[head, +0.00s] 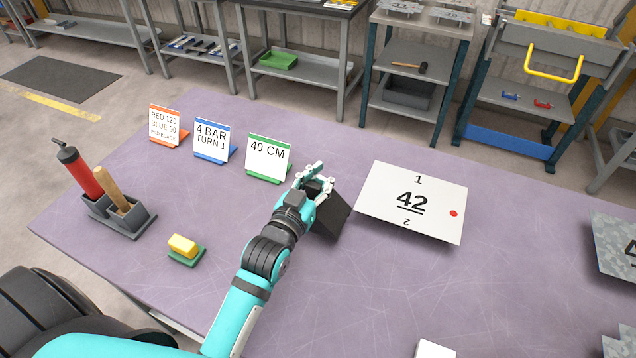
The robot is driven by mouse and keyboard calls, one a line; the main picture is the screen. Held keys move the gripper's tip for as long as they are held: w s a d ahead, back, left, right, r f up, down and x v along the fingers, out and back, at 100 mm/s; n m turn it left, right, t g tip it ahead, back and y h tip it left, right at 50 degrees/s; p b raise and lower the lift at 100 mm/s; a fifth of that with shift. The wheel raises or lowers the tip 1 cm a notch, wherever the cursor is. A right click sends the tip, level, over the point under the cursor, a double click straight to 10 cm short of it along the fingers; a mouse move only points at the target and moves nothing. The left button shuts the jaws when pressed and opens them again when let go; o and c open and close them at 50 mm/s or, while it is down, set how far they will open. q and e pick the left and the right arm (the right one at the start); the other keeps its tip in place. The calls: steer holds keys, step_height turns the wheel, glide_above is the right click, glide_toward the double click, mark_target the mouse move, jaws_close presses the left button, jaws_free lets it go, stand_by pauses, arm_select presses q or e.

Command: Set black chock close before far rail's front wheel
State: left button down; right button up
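A black block with slanted faces (335,217), which looks like the chock, is at the middle of the purple table, just left of the white 42 sheet. My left gripper (318,184) reaches in from the lower left and has its fingers around the block's upper part. The gripper and wrist hide part of the block, and I cannot tell whether its bottom touches the table. I cannot make out a far rail or a front wheel in this view. My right gripper is not in view.
The purple table (300,320) holds a white sheet marked 42 (390,215), three sign cards, including the green 40 CM card (268,157), a grey holder (133,222) with two handled tools, and a yellow block (183,245) on a green base. Grey speckled sheets (612,243) lie at right.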

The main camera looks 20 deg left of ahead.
arm_select(q)
steer(key=shift+s+f, duration=0.1)
steer(key=shift+f, duration=1.35)
steer(key=shift+f, duration=0.15)
steer(key=c, duration=1.2)
jaws_free()
steer(key=shift+o, duration=0.2)
